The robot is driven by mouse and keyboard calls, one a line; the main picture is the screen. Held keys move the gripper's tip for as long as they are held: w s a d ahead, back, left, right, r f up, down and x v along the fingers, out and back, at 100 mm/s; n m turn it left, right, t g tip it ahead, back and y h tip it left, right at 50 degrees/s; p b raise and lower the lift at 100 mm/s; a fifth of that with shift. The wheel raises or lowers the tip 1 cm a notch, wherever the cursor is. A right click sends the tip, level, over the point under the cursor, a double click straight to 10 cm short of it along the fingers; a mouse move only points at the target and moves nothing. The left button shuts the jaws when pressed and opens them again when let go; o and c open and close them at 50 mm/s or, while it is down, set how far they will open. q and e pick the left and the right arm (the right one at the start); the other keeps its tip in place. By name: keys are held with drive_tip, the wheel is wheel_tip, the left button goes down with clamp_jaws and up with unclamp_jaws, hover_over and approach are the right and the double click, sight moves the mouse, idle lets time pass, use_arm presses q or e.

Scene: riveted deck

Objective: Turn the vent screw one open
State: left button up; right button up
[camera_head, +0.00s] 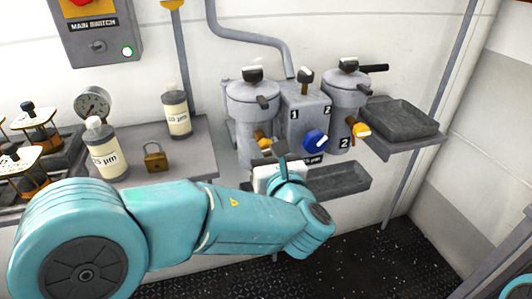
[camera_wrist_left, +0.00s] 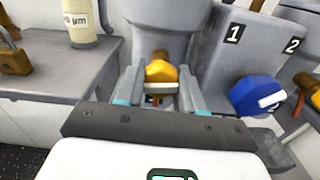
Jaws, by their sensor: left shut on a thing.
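Filter housing one (camera_head: 252,105) is a grey canister left of the block marked 1 and 2. A yellow-orange knob (camera_head: 263,140) with a pale bar sits low on its front; it also shows in the left wrist view (camera_wrist_left: 160,70). My left gripper (camera_head: 274,152) is shut on this knob, with one finger on each side of it in the left wrist view (camera_wrist_left: 160,92). A black and white knob (camera_head: 252,73) stands on the lid of housing one. No label shows which knob is the vent screw. My right gripper is out of view.
Housing two (camera_head: 346,95) has its own yellow knob (camera_head: 361,129). A blue selector knob (camera_head: 315,140) is close right of my left gripper. A grey tray (camera_head: 345,180) lies below. Bottles, a padlock (camera_head: 155,157) and a gauge (camera_head: 92,102) are on the left.

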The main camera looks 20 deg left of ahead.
use_arm(q)
drive_tip(key=n+b, duration=0.7)
drive_tip(key=f+n+b, duration=0.1)
drive_tip(key=n+b, duration=0.2)
drive_tip(key=b, duration=0.1)
drive_tip(key=shift+d+n, duration=0.15)
drive_tip(key=shift+n, duration=0.25)
drive_tip(key=n+b, duration=0.2)
drive_tip(key=shift+r+n, duration=0.1)
drive_tip(key=shift+n, duration=0.2)
drive_tip(key=shift+r+n+b, duration=0.2)
drive_tip(key=shift+n+b, duration=1.3)
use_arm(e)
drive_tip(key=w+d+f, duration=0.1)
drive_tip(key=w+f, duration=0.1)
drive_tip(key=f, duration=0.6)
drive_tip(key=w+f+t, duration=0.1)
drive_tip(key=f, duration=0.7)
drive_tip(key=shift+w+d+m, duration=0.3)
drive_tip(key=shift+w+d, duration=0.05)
use_arm(q)
drive_tip(key=o, duration=1)
drive_tip(key=shift+d+r, duration=0.1)
drive_tip(key=shift+o, duration=0.2)
drive_tip(key=shift+r, duration=0.1)
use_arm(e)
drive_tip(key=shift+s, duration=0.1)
